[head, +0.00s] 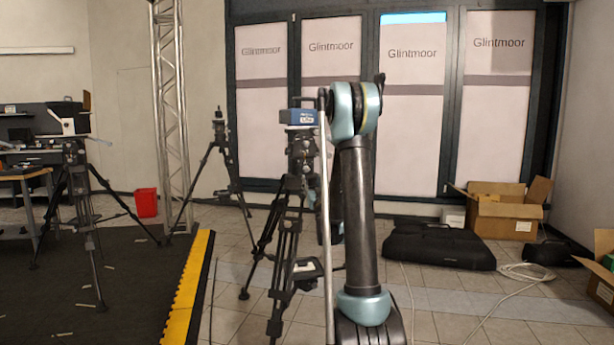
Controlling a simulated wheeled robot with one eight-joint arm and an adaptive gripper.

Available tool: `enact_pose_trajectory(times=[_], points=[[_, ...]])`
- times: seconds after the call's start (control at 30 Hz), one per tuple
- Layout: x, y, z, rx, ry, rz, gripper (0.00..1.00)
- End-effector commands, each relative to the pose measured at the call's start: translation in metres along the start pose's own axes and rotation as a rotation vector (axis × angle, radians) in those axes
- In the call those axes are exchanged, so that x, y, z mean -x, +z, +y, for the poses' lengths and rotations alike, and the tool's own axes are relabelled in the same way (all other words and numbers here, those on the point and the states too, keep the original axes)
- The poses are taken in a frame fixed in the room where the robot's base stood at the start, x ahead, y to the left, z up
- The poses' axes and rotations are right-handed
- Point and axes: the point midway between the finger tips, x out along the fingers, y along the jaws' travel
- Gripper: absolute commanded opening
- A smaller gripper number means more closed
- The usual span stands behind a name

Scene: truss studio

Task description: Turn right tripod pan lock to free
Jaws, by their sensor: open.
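The rightmost tripod (286,222) stands just left of my arm, upright with its black legs spread on the floor. A blue box with a white label (298,117) sits on its head. The tripod head (301,148) shows small dark fittings, but I cannot make out the pan lock or its setting. My raised arm stands close to the right of this tripod and covers part of that side. My gripper cannot be made out; the arm's far end is hidden behind its own links.
A second tripod (222,150) stands farther back, and a third (78,190) stands on the dark mat at left. A truss tower (170,100) and yellow-edged mat (190,285) lie left. A black case (436,246), cardboard box (503,212) and loose cable (520,272) are at right.

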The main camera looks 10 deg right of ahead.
Motion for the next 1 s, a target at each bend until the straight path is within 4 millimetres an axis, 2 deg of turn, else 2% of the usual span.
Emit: enact_pose_trajectory(times=[0.3, 0.5, 0.7, 0.97, 1.0], points=[[-0.056, 0.000, 0.000, 0.000, -0.001, 0.000, 0.47], [-0.079, 0.000, 0.000, -0.001, 0.000, 0.000, 0.47], [-0.089, 0.000, 0.000, -0.001, 0.000, 0.000, 0.47], [-0.089, 0.000, 0.000, -0.001, 0.000, 0.000, 0.47], [-0.089, 0.000, 0.000, -0.001, 0.000, 0.000, 0.38]])
